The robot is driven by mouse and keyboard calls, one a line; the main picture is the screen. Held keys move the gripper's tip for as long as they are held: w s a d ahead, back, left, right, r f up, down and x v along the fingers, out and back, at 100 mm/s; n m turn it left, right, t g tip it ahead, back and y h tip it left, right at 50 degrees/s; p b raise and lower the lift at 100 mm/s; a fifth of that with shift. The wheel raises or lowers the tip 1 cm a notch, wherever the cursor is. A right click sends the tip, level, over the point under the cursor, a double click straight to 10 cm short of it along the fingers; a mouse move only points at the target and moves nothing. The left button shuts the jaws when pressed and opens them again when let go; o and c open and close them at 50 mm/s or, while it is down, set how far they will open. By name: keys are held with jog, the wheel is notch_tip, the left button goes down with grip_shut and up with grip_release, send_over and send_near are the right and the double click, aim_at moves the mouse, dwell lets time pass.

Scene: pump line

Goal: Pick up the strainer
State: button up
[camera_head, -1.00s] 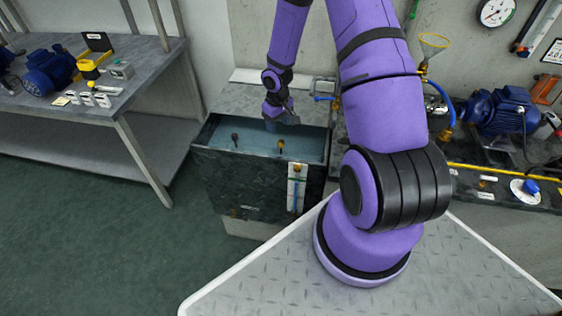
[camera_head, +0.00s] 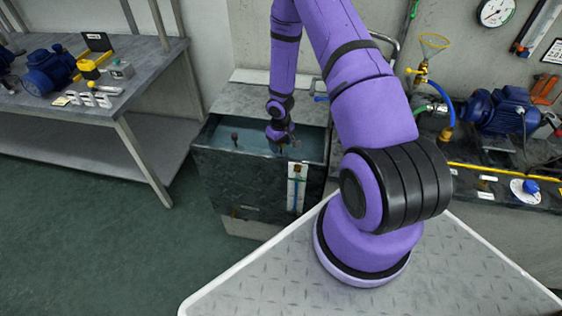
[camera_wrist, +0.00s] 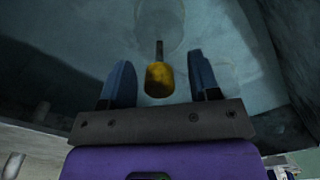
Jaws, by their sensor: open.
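The strainer's yellow handle (camera_wrist: 160,80) shows in the wrist view, with a dark stem running up from it toward a faint round outline under the water, which looks like its bowl. My gripper (camera_wrist: 162,76) is open, with one blue finger on each side of the handle and a visible gap on both sides. In the head view my gripper (camera_head: 284,147) is low over the right part of the tank (camera_head: 240,178) and hides most of the handle. How far the fingertips are above or beside the handle in depth is unclear.
A second dark knobbed piece (camera_head: 235,137) stands in the tank to the left of my gripper. Tank walls surround the water closely. A workbench (camera_head: 150,90) stands left; a blue pump (camera_head: 500,110) sits on the right bench.

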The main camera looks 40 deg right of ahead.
jog(key=shift+f, duration=0.5)
grip_shut()
jog(key=shift+r, duration=0.15)
